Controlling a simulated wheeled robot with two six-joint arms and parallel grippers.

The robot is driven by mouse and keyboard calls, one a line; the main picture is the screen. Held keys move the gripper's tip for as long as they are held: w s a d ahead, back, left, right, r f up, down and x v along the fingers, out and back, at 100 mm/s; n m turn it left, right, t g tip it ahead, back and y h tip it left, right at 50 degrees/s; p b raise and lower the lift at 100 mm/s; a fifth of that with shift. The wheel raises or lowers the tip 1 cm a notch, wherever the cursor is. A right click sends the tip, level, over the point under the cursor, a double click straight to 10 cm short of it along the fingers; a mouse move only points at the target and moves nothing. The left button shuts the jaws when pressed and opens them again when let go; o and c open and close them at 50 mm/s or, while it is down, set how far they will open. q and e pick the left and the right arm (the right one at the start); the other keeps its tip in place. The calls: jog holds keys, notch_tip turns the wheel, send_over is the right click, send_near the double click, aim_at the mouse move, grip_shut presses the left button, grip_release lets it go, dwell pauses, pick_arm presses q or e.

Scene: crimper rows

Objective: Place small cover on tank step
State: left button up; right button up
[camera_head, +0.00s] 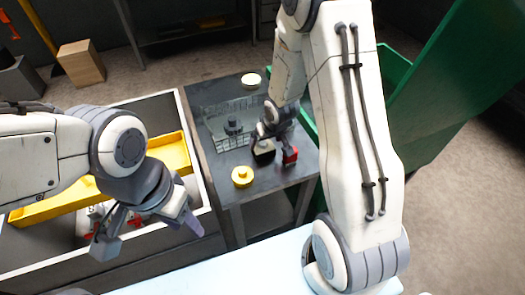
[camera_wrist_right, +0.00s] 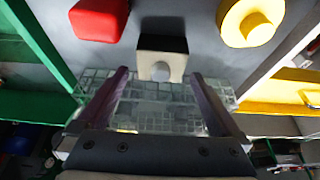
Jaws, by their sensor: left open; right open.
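A clear tank (camera_head: 233,143) with grid-like walls stands on the dark side table; it also shows in the right wrist view (camera_wrist_right: 150,117). A dark block with a cream part and a pale knob (camera_wrist_right: 160,48) lies beside the tank, just past my right fingertips; I cannot tell if it is the small cover. A yellow round cover with a knob (camera_head: 242,177) lies on the table's near part, and in the wrist view (camera_wrist_right: 246,24). My right gripper (camera_head: 276,143) is open and empty above the table. My left gripper (camera_head: 150,238) is open and empty over the drawer.
A red block (camera_head: 290,156) lies right of the dark block. A pale round disc (camera_head: 251,80) lies at the table's back. The side table (camera_head: 210,93) stands between a drawer with yellow trays (camera_head: 172,152) and a green bin (camera_head: 393,72). A wooden block (camera_head: 82,63) stands on the floor.

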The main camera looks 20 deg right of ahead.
aim_at(264, 144)
jog(key=shift+x, duration=3.05)
jog(key=shift+r, duration=0.1)
grip_shut()
